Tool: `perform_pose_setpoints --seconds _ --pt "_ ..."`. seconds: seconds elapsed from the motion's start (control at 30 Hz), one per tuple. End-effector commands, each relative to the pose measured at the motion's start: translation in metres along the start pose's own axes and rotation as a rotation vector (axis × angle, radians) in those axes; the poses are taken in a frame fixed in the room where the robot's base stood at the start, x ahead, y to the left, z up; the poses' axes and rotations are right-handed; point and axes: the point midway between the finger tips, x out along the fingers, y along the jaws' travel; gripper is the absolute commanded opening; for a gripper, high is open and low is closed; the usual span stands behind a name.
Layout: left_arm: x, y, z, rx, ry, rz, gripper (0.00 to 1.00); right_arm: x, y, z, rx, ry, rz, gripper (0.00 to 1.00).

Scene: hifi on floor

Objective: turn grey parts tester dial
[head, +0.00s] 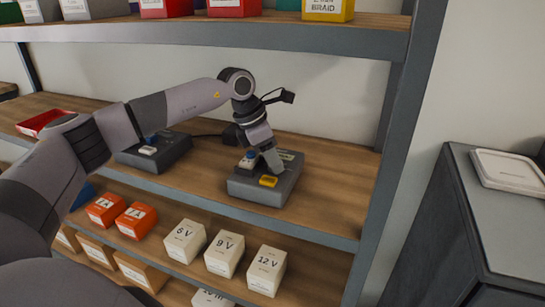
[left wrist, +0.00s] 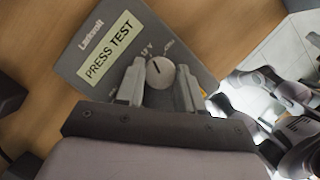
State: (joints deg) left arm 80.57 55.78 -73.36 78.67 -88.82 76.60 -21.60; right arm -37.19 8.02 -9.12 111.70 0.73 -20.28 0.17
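The grey parts tester (head: 262,190) sits on the middle wooden shelf near its right end, with a yellow part on its front. In the left wrist view the tester (left wrist: 88,36) shows a label reading PRESS TEST. Its round grey dial (left wrist: 160,72) has a dark pointer line and printed marks around it. My left gripper (left wrist: 157,84) reaches down over the tester, one finger on each side of the dial. Narrow gaps seem to show between fingers and dial, so contact is unclear. In the head view my left gripper (head: 272,160) covers the dial. My right gripper is not in view.
A second dark grey device (head: 153,150) stands left on the same shelf, behind my left arm. A red tray (head: 43,122) lies farther left. The lower shelf holds orange boxes (head: 136,220) and white voltage boxes (head: 224,254). A grey upright (head: 385,190) bounds the shelf's right.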

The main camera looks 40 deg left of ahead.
Motion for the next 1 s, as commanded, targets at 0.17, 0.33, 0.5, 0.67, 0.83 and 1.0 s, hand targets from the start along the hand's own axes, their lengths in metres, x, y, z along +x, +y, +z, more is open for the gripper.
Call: perform_pose_setpoints --seconds 0.17,0.33,0.5,0.67,0.83,1.0 --pt "-0.0004 -0.0002 0.0001 -0.003 0.000 0.001 0.07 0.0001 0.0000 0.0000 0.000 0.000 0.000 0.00" --pt "-0.0004 -0.0002 -0.0001 -0.033 0.000 0.014 0.07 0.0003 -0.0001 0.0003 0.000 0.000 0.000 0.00" --pt "-0.0005 -0.0010 0.0003 -0.109 -0.001 0.046 0.07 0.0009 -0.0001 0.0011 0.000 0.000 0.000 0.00" --pt "-0.0001 -0.0019 0.0005 -0.222 -0.003 0.092 0.07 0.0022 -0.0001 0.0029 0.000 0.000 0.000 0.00" --pt "0.0004 -0.0028 0.0008 -0.356 -0.003 0.149 0.07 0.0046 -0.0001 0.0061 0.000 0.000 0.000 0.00" --pt "0.0004 -0.0035 0.0015 -0.483 -0.004 0.203 0.07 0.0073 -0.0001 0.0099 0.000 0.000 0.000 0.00"
